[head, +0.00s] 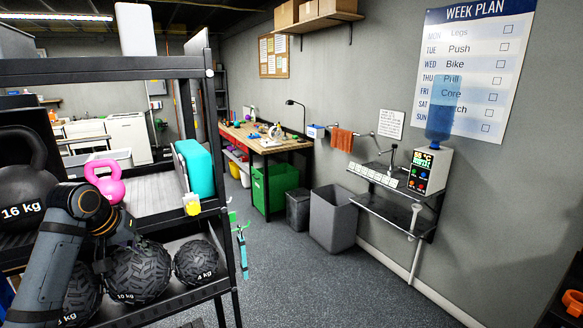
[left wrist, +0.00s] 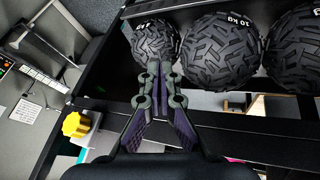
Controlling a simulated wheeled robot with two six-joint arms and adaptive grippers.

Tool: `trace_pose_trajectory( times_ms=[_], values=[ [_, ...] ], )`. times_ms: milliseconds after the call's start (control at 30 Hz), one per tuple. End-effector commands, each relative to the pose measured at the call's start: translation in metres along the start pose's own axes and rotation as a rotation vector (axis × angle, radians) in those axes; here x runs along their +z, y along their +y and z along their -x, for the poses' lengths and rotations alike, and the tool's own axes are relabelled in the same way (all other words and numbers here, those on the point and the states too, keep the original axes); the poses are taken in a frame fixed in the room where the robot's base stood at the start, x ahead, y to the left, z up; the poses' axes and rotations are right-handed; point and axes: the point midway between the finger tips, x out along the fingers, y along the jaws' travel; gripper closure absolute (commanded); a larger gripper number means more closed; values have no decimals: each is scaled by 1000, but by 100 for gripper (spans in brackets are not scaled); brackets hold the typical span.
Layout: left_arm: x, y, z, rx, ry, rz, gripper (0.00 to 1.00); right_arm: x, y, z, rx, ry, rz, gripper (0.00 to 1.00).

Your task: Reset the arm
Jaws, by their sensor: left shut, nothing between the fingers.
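My left arm comes in from the left in the head view, and its left gripper (head: 124,238) hangs in front of the black rack (head: 182,228). In the left wrist view the gripper's fingers (left wrist: 157,72) are together with nothing between them. Beyond the fingertips lie black treaded balls, the nearest a ball (left wrist: 157,42) and beside it a 10 kg ball (left wrist: 218,50). In the head view the 10 kg ball (head: 138,278) and the 4 kg ball (head: 196,264) sit on the lower shelf. My right gripper is not in view.
A 16 kg black kettlebell (head: 22,190) and a pink kettlebell (head: 106,184) stand on the rack's upper shelf, near my arm. A yellow knob (head: 192,204) sticks out at the rack's post. Open grey floor (head: 300,285) lies right of the rack, before a grey bin (head: 333,220).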

Motion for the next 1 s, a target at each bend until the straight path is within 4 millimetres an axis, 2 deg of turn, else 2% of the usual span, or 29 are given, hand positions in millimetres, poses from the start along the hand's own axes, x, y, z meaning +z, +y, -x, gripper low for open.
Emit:
trace_pose_trajectory(
  times_ms=[33,167,267,300,400,500,700,1000],
  values=[
    [17,3,-19,-14,-17,-28,100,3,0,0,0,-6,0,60],
    [71,10,-68,-53,-50,-114,100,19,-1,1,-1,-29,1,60],
    [137,16,-107,-80,-80,-200,100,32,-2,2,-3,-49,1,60],
    [168,18,-119,-90,-92,-234,100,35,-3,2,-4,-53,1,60],
    [231,19,-135,-108,-110,-297,100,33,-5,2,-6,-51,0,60],
    [276,17,-137,-122,-121,-333,100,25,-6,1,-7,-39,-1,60],
    [337,11,-127,-151,-139,-371,100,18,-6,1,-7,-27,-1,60],
    [398,-3,-100,-205,-163,-396,100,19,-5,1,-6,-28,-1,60]
  ],
)
